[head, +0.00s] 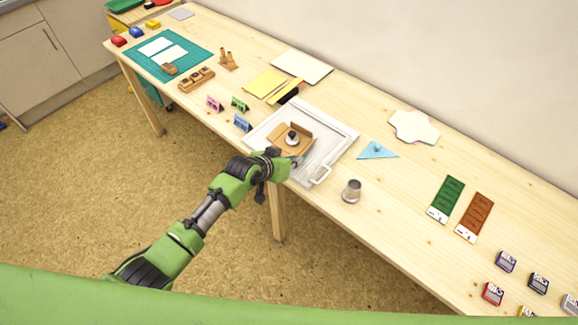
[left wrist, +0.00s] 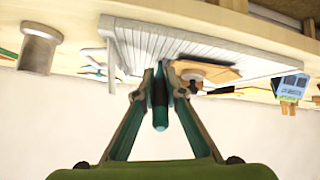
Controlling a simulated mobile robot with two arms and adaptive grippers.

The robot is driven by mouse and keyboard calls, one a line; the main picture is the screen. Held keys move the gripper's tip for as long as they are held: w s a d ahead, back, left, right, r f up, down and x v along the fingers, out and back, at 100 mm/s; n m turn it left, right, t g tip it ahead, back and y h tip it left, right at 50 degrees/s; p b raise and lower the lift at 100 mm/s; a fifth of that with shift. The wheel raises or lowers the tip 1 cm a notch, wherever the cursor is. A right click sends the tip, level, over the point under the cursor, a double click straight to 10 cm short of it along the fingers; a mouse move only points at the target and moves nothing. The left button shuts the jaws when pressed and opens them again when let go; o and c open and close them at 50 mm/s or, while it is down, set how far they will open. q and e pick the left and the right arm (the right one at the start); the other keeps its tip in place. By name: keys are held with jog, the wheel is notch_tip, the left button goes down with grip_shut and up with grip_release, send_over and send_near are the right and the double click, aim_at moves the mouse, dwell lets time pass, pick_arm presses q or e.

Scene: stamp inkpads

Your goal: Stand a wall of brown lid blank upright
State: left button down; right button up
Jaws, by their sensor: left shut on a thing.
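The brown lid blank (head: 280,132) lies on the pale grey board (head: 334,143). A dark-knobbed, light-based piece (head: 292,138) sits on its middle. Its far side looks raised, but I cannot tell how steep each wall is. My left gripper (head: 294,160) is low at the blank's near side. In the left wrist view the gripper (left wrist: 162,72) is shut on a dark rod with a teal end (left wrist: 160,112). The blank (left wrist: 222,74) shows just right of its fingertips; contact is unclear. My right gripper is not in view.
A metal cup (head: 351,191) stands right of the board. A blue triangle (head: 377,151) lies behind it. Small pink, green and blue stands (head: 242,123) are to the left. Green and brown strips (head: 474,217) and several inkpads lie at the right. Wood between is bare.

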pick_arm(q)
jog(key=shift+w+d, duration=0.2)
jog(key=shift+w, duration=0.15)
jog(key=shift+r+p, duration=0.4)
jog(key=shift+p, duration=0.05)
jog(key=shift+w+a+r+p, duration=0.15)
jog(key=shift+a+r+p, duration=0.15)
jog(key=shift+r+p, duration=0.25)
jog(key=shift+w+a+r, duration=0.1)
jog(key=shift+w+a, duration=0.05)
jog(key=shift+a, duration=0.25)
jog(key=shift+w+a, duration=0.35)
jog(key=shift+s, duration=0.1)
